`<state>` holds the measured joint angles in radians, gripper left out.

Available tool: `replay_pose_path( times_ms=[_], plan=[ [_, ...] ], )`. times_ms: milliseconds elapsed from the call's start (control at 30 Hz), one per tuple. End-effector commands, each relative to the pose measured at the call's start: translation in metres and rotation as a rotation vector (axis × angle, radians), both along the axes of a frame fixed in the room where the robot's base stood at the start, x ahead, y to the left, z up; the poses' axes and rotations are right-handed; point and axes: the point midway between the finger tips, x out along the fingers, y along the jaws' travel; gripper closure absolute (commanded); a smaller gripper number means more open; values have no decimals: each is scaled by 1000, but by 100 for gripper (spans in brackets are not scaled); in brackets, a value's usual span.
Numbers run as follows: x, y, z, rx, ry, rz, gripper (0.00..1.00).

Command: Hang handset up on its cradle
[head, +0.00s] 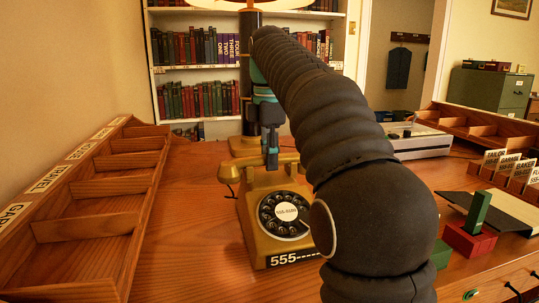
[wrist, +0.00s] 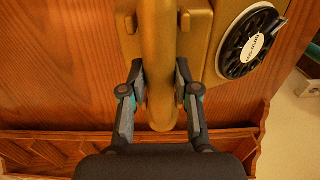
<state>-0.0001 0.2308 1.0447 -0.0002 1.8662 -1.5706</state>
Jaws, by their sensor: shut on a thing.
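The gold rotary telephone (head: 262,238) stands on the wooden desk, its dark dial (head: 284,214) facing me. My gripper (head: 271,160) points down over the top of the telephone. The gold handset (head: 230,173) lies across the top of the telephone, partly hidden by my gripper. In the wrist view, my gripper (wrist: 160,92) is shut on the handset (wrist: 160,50), with one finger on each side of its bar. The cradle (wrist: 130,22) shows beside and under the handset. I cannot tell whether the handset rests on the cradle or is slightly above it.
A wooden sorting tray (head: 100,225) runs along the left. Red and green blocks (head: 468,240), card racks (head: 500,180) and a grey device (head: 415,143) stand at the right. A lamp base (head: 245,145) is behind the telephone. Bare desk (head: 190,220) lies left of the telephone.

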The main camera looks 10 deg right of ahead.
Motion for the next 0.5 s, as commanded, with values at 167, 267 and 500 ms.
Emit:
replay_pose_path(
  times_ms=[167,267,500],
  plan=[
    [0,0,-4,0,-1,0,100],
    [0,0,-5,0,-1,0,100],
    [0,0,-4,0,-1,0,55]
  ],
)
